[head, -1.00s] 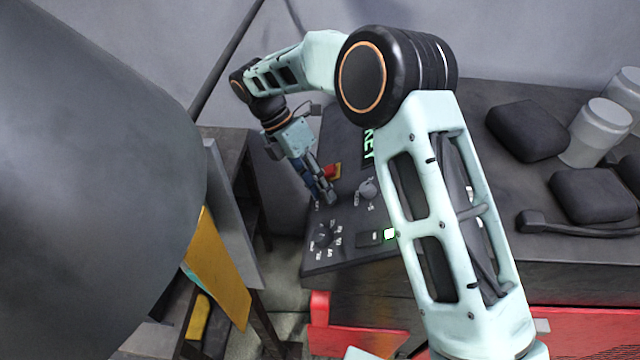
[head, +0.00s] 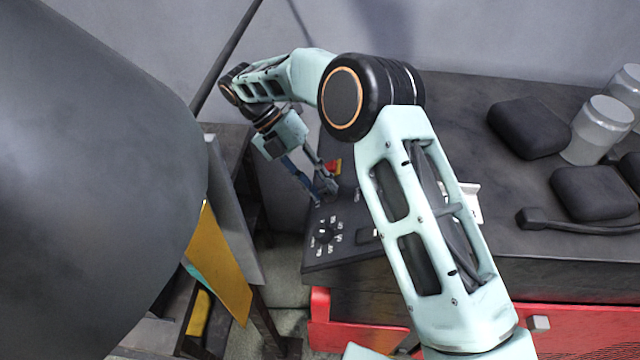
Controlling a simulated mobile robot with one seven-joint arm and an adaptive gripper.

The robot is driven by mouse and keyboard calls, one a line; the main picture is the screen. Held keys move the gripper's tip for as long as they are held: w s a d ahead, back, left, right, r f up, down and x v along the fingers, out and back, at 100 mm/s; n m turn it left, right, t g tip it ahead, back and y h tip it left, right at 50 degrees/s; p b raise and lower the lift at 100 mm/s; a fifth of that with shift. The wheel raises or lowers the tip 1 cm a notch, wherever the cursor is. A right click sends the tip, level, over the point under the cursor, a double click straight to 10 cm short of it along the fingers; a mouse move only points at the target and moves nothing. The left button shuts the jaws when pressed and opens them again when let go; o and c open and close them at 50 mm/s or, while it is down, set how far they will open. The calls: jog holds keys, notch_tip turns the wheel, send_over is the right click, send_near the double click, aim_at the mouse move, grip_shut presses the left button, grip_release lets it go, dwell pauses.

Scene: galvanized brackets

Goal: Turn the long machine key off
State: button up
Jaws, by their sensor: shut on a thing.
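The dark control panel (head: 345,250) lies at the left end of the bench top, with white markings around a black dial (head: 324,233). My gripper (head: 327,190) points down at the panel, just above this dial in the picture and below a red and yellow button (head: 333,167). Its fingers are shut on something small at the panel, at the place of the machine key. The key itself is too small and covered to make out. My arm hides the panel's right part, so no lit sign or lamp shows.
Black pads (head: 527,129), grey canisters (head: 598,130) and a black handled item (head: 570,220) stand on the bench at right. A white piece (head: 470,203) shows behind my arm. A red drawer (head: 580,332) is below. A yellow board (head: 220,265) leans at left.

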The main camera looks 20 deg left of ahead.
dwell(0.3)
jog(key=o, duration=1.1)
jog(key=shift+a+r, duration=0.1)
jog(key=v, duration=0.7)
jog(key=shift+a+r, duration=0.1)
